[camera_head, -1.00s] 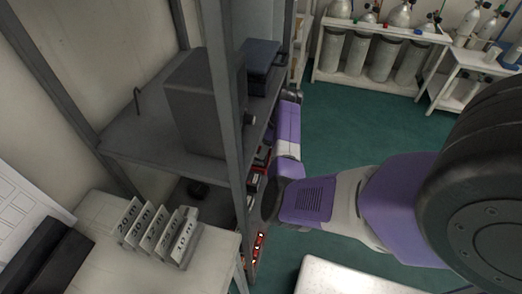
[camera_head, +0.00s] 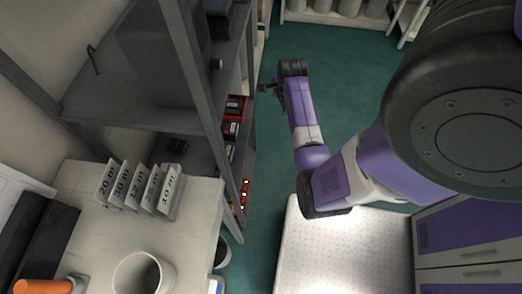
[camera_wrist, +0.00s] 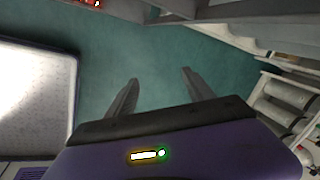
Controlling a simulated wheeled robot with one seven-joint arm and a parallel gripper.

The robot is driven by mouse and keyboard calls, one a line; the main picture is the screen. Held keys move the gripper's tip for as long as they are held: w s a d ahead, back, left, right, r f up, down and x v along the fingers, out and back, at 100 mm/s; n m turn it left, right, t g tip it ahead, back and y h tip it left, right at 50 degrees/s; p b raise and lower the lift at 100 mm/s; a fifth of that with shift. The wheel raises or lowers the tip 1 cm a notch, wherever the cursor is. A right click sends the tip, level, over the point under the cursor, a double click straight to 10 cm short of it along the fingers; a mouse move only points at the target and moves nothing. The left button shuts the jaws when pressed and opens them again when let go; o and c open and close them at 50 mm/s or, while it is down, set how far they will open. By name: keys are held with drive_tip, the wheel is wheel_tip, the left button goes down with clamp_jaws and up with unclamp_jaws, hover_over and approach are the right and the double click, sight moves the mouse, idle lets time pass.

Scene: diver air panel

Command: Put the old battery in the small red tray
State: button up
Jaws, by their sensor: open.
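A small red tray-like item (camera_head: 236,106) with something dark in it sits at the open edge of the grey shelf unit in the head view. Another red and dark item (camera_head: 231,129) is just below it. I cannot tell which of these dark things, if any, is the old battery. My gripper (camera_head: 267,88) is beside the shelf, over the floor, to the right of and apart from the red items. In the wrist view my gripper (camera_wrist: 160,76) has its two fingers spread, with only green floor between them.
The grey shelf's upright post (camera_head: 203,90) stands left of my arm. A white table (camera_head: 195,225) holds numbered depth plates (camera_head: 140,187) and a white cup (camera_head: 143,274). A pale perforated surface (camera_head: 345,250) lies at lower right. Green floor (camera_head: 340,50) is clear beyond the shelf.

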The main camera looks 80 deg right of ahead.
drive_tip(key=w+a+r+n+t+h, duration=0.15)
drive_tip(key=a+r+n+t, duration=0.25)
drive_tip(key=a+n, duration=0.65)
drive_tip(key=w+a+r+n+t+h, duration=0.15)
drive_tip(key=a+r+n+t, duration=0.25)
drive_tip(key=a+n, duration=0.7)
drive_tip(key=s+a+r+n+t+y, duration=0.2)
drive_tip(key=a+r+n+y, duration=0.1)
drive_tip(key=a+r, duration=0.5)
drive_tip(key=s+a+r+n+t+y, duration=0.2)
drive_tip(key=a+r, duration=0.7)
drive_tip(key=a, duration=0.5)
drive_tip(key=n+t+y, duration=0.1)
drive_tip(key=n, duration=0.1)
drive_tip(key=shift+s+a+r+n+t+y, duration=0.15)
drive_tip(key=shift+s+a+n+t+y, duration=0.15)
drive_tip(key=shift+s+a+n+y, duration=0.1)
drive_tip(key=shift+r, duration=0.1)
